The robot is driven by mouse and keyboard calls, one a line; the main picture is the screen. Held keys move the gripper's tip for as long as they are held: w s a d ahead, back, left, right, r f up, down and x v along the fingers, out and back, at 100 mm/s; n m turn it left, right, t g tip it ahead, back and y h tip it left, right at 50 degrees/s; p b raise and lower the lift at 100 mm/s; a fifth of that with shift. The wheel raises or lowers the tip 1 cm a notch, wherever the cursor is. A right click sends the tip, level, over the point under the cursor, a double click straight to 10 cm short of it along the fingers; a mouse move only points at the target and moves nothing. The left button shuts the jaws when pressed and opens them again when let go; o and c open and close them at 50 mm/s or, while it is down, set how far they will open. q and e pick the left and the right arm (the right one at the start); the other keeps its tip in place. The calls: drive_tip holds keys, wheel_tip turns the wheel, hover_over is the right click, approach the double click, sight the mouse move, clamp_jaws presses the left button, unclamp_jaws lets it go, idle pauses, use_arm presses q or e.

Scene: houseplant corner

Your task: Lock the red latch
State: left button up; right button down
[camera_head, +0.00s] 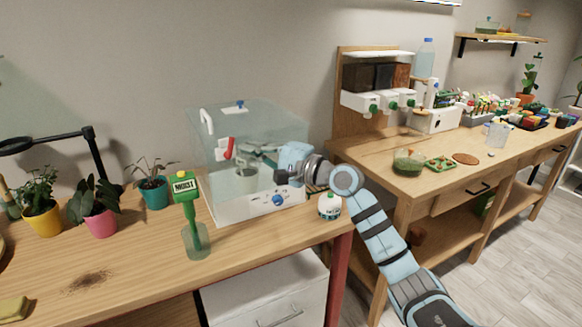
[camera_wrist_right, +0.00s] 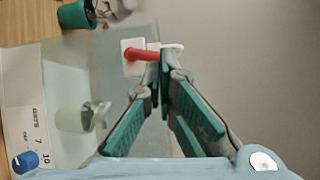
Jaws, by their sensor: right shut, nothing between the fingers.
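The red latch (camera_head: 229,148) is a small lever on a white plate at the front of the clear-walled box (camera_head: 262,118). In the head view the lever stands steeply, tilted slightly. In the right wrist view the red latch (camera_wrist_right: 142,54) reaches from its white plate (camera_wrist_right: 128,66) to my fingertips. My right gripper (camera_wrist_right: 161,72) is shut and empty, with its tips at the lever's free end; I cannot tell whether they touch. In the head view my right gripper (camera_head: 246,156) comes in from the right beside the latch. My left gripper is out of view.
The box has a white base with a blue knob (camera_head: 278,200) and a white handle (camera_head: 207,121). A green moisture meter (camera_head: 188,208) stands in front. Potted plants and a lamp are left.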

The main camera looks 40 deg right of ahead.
drive_tip(key=b+v, duration=0.4)
drive_tip(key=v, duration=0.6)
drive_tip(key=shift+s+f, duration=0.3)
drive_tip(key=shift+s, duration=0.1)
drive_tip(key=shift+f, duration=0.1)
